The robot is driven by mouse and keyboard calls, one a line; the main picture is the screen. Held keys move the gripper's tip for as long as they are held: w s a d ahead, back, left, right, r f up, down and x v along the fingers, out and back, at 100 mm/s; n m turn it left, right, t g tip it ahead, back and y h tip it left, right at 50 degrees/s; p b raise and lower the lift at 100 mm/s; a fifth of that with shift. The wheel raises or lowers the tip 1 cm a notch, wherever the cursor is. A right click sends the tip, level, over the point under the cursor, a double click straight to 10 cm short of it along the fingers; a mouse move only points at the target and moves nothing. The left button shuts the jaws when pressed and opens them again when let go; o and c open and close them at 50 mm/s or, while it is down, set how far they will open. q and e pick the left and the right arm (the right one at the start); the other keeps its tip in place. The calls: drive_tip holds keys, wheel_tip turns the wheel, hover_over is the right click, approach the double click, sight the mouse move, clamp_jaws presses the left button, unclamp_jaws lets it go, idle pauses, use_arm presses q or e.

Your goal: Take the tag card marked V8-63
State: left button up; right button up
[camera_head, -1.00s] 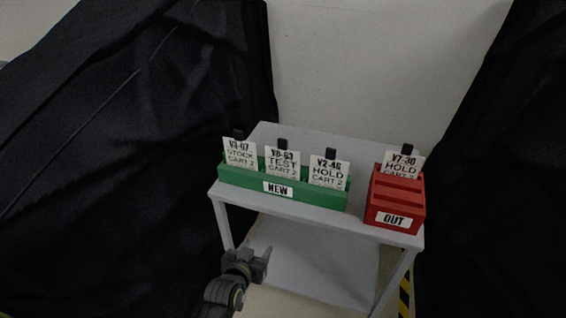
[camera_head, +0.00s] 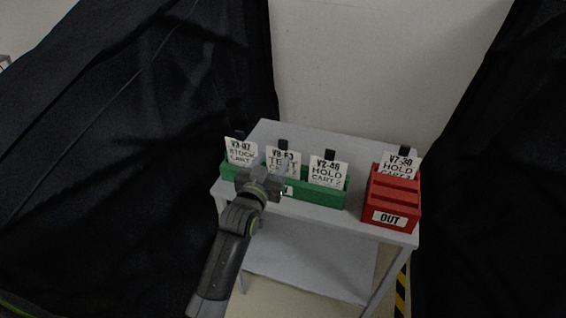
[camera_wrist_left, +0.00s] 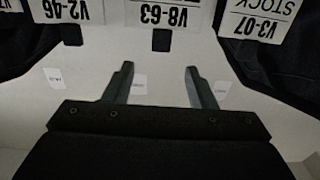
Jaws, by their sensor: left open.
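The white tag card V8-63 (camera_head: 283,156), marked TEST, stands in the middle of the green NEW rack (camera_head: 319,193), with a black tab at its top. My left gripper (camera_head: 279,178) is in front of the card and hides its lower part and most of the NEW label. In the left wrist view the card V8-63 (camera_wrist_left: 160,14) appears upside down at the top edge. There the left gripper (camera_wrist_left: 158,70) is open, its fingers apart with nothing between them. The card lies beyond the fingertips, roughly centred between them. My right gripper is in no view.
Card V3-07 (camera_head: 241,153) stands left of it and card V2-46 (camera_head: 327,173) right of it. Card V7-30 (camera_head: 400,164) stands at the red OUT box (camera_head: 391,203). All are on a grey cart (camera_head: 330,136) between black covers (camera_head: 110,130).

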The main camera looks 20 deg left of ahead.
sight(282, 145)
use_arm(q)
drive_tip(key=shift+w+p, duration=0.4)
drive_tip(key=shift+w, duration=2.2)
drive_tip(key=shift+w+d+f, duration=0.1)
drive_tip(key=shift+w+f, duration=0.1)
drive_tip(key=shift+w, duration=0.85)
drive_tip(key=shift+w+f, duration=0.2)
drive_tip(key=shift+w, duration=0.85)
clamp_jaws()
